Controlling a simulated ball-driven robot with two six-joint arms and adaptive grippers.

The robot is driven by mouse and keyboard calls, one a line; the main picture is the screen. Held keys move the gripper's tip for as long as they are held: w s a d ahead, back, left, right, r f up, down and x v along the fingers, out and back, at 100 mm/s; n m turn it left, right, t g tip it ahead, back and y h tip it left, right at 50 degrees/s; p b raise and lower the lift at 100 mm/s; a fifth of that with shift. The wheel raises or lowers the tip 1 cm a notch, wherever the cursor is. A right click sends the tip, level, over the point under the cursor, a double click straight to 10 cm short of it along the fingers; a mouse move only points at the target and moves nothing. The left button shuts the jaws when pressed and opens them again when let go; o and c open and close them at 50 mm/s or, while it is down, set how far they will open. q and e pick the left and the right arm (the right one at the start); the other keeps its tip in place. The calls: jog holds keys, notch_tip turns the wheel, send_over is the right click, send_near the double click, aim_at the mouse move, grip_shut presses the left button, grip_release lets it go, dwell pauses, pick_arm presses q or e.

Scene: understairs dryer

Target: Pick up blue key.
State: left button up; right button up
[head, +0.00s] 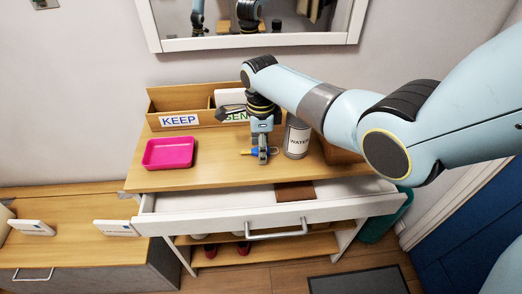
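My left gripper is not directly in view.
A pink tray (168,153) sits left of the key. A wooden box with a KEEP label (179,120) stands behind. A grey WATER bottle (297,138) stands close on the gripper's right. The white drawer (235,210) below is open, with a brown item (295,191) inside.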

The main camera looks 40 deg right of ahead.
jog(key=c, duration=1.1)
jog(key=shift+r, duration=0.1)
jog(key=shift+r, duration=0.55)
notch_tip(320, 180, up, 17)
jog(key=shift+f+p, duration=0.1)
jog(key=shift+p, duration=0.7)
